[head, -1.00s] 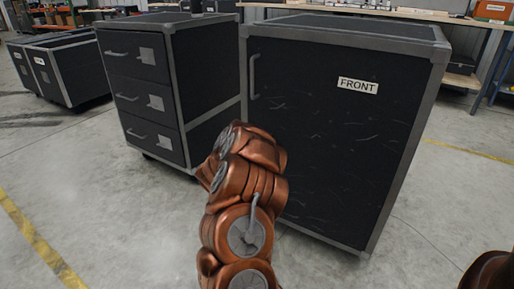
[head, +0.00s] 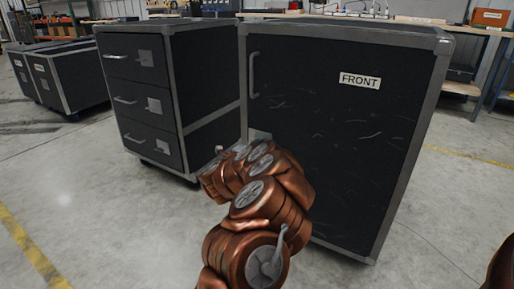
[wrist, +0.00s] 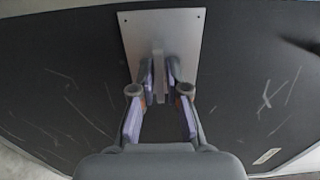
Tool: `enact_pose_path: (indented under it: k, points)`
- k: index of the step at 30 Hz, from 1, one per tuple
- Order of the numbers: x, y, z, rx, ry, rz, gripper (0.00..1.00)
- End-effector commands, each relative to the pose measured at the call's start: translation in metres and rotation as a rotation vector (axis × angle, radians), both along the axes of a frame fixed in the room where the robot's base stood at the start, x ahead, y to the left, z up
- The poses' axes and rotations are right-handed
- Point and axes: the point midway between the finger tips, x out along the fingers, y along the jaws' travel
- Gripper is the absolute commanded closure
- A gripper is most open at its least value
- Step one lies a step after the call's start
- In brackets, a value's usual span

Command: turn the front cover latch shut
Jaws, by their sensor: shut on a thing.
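The front cover (head: 340,140) is the dark, scuffed door of the tall case marked FRONT. Its latch is a thin grey tab (wrist: 158,80) standing out from a square metal plate (wrist: 160,38) in the wrist view. In the head view only the upper part of the plate (head: 259,135) shows, low on the door's left side, above my arm. My gripper (wrist: 160,88) has its two fingers on either side of the tab and is shut on it. In the head view my arm hides the fingers and the tab.
A bar handle (head: 254,75) is at the door's upper left, left of the FRONT label (head: 360,80). A drawer case (head: 140,95) stands close on the left, leaving a narrow gap. A workbench (head: 470,85) is behind. Grey floor is open in front.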

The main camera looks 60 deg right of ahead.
Motion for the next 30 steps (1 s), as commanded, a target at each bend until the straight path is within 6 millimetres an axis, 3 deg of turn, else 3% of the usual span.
enact_pose_path:
  k: [11,12,17,30]
  points:
    - [-0.0018,-0.0007,-0.0008,0.002,-0.004,-0.005,1.00]
    - [-0.0018,-0.0007,-0.0008,0.002,-0.004,-0.005,0.84]
    - [-0.0011,-0.0004,-0.0006,0.001,-0.004,-0.003,0.68]
    - [0.0000,0.0061,-0.0006,0.002,-0.004,0.001,0.67]
